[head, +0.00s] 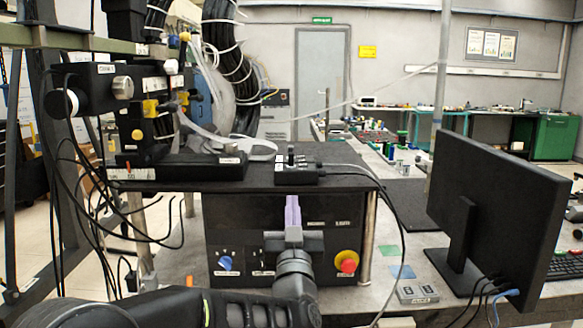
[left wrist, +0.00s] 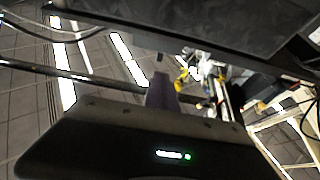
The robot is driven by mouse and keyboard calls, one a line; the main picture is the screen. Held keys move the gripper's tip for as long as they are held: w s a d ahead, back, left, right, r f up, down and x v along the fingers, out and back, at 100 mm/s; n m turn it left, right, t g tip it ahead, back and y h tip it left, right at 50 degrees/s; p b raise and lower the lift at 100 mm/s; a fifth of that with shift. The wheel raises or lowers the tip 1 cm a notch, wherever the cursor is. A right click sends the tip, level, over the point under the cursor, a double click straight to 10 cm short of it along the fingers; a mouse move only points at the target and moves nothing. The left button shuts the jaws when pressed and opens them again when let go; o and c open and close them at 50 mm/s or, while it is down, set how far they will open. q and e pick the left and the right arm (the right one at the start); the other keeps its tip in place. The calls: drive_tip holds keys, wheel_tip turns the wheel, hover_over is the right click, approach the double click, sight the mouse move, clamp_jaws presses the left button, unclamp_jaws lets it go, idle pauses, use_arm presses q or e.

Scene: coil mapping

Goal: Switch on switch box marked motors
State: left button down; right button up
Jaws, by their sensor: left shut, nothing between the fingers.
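A black control box (head: 285,222) stands in the middle of the head view. Its front carries a blue knob (head: 225,263), a small dark switch plate (head: 262,263) and a red button on yellow (head: 347,262). The labels are too small to read, so I cannot tell which is marked motors. A grey two-part switch box (head: 417,291) lies on the table at right. My left gripper (head: 292,208) is shut and empty, its lilac fingers upright in front of the box's upper middle. The fingers (left wrist: 162,88) also show in the left wrist view. My right gripper is out of view.
A black monitor (head: 500,205) stands at right. Black optics equipment (head: 150,130) and a small connector box (head: 298,172) with cables sit on the black top. Cables hang at left and run down the right side. Blue and green squares (head: 402,271) lie on the table.

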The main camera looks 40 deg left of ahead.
sight(291, 159)
use_arm(q)
drive_tip(key=p+x, duration=0.3)
drive_tip(key=x, duration=0.9)
drive_tip(key=shift+w+a+r, duration=0.15)
drive_tip(key=shift+w+a, duration=0.1)
